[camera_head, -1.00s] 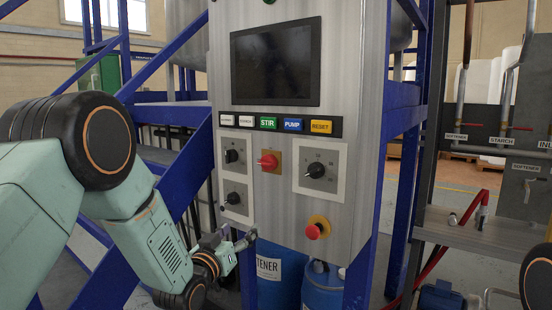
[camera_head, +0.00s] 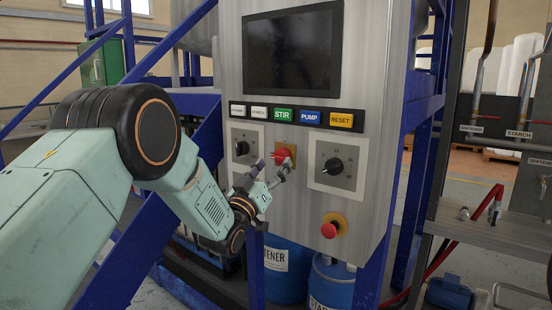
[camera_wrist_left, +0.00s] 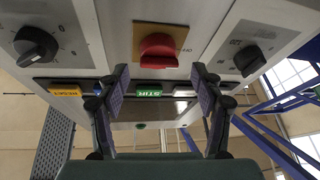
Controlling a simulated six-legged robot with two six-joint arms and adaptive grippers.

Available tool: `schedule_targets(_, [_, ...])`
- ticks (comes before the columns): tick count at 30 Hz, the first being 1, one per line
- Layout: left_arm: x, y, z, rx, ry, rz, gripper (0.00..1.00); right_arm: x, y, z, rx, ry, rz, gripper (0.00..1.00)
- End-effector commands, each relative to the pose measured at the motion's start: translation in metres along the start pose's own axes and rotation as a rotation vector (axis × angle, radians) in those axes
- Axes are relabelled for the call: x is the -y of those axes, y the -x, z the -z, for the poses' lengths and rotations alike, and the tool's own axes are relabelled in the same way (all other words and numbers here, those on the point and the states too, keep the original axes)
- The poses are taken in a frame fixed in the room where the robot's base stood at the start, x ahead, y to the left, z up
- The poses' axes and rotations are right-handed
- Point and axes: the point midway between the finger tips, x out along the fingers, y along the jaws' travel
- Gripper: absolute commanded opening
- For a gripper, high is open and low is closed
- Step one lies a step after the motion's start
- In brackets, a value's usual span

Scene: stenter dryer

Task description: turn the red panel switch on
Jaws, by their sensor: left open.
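The red panel switch (camera_head: 281,156) sits on a yellow plate on the grey control panel (camera_head: 375,110). In the left wrist view the red switch (camera_wrist_left: 158,50) is a knob on a yellow-orange plate, ahead of my fingers and roughly centred between them. My left gripper (camera_head: 272,170) is at the panel, its fingers close around the switch from below in the head view. In the left wrist view my left gripper (camera_wrist_left: 160,85) is open with a finger on each side and nothing held. I cannot tell whether a finger touches the switch. My right gripper does not show.
Black rotary knobs (camera_head: 333,165) (camera_head: 241,148) flank the switch. A row of labelled buttons (camera_head: 283,115) runs above it under a dark screen (camera_head: 293,48). A red emergency button (camera_head: 329,230) is below right. Blue barrels (camera_head: 331,283) stand beneath the panel.

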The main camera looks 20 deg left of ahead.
Motion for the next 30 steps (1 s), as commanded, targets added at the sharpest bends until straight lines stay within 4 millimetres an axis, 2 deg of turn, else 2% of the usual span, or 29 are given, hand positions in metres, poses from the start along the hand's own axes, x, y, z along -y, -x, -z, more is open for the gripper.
schedule_targets(7, [-0.001, -0.023, 0.0, 0.0, -0.001, -0.003, 0.66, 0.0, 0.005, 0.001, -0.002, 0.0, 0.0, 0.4])
schedule_targets(18, [0.001, -0.028, -0.002, 0.002, 0.0, -0.003, 0.66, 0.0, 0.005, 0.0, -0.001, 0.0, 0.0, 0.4])
schedule_targets(30, [0.001, -0.028, -0.001, 0.001, -0.001, -0.004, 0.32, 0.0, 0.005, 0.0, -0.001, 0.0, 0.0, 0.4])
